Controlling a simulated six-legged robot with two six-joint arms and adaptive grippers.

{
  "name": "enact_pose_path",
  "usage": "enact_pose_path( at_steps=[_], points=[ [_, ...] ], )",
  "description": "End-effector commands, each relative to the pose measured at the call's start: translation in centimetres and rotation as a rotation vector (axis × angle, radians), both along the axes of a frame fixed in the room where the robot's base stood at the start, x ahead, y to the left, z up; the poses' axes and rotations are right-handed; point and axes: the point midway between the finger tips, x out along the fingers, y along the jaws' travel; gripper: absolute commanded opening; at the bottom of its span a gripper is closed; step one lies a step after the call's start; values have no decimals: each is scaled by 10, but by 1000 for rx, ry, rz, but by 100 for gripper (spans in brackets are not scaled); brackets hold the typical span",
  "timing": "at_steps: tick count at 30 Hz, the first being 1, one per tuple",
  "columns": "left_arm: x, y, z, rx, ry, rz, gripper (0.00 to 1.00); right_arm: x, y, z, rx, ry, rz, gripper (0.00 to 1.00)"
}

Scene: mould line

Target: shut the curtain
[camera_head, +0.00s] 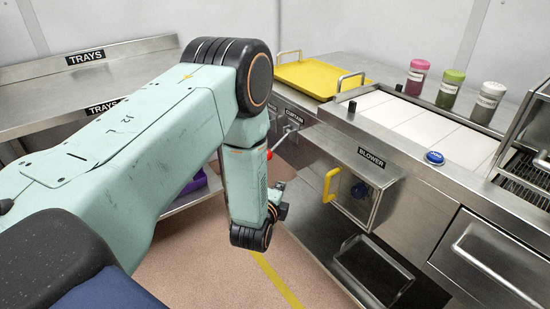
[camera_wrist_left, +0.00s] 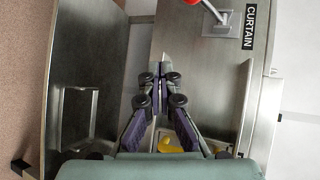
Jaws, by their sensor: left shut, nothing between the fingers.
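The curtain control is a metal lever (camera_head: 283,139) with a red knob (camera_head: 269,154), mounted on the steel front panel beside the CURTAIN label (camera_head: 295,117). In the left wrist view the lever (camera_wrist_left: 222,16) and its label (camera_wrist_left: 249,27) are at the top, with the red knob partly cut off by the frame edge. My left gripper (camera_wrist_left: 160,84) is shut and empty, its fingertips apart from the knob in the picture. In the head view my left wrist hides most of this gripper. The curtain itself I cannot make out. My right gripper is not in view.
A BLOWER box (camera_head: 362,185) with a yellow handle stands out from the front panel to the right. A yellow tray (camera_head: 318,76) and several shaker jars (camera_head: 450,88) are on the counter. Tray shelves (camera_head: 120,66) stand at the left. A blue button (camera_head: 435,158) sits on the counter edge.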

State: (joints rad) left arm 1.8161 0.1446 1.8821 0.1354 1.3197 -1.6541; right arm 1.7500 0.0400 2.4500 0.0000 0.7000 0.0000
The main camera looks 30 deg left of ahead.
Motion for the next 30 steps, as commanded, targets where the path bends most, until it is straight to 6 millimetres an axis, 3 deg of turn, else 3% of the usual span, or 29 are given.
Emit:
enact_pose_path(
  at_steps=[3, 6, 19, 30],
  points=[
    [14, 8, 19, 103, -45, -10, 0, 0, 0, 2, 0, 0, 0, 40],
    [19, 10, 25, 140, -59, -13, 0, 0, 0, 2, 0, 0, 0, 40],
    [25, 12, 22, 143, -58, -14, 0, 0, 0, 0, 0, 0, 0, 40],
    [81, 28, 7, 143, -60, -15, 0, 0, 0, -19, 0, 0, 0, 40]
  ],
)
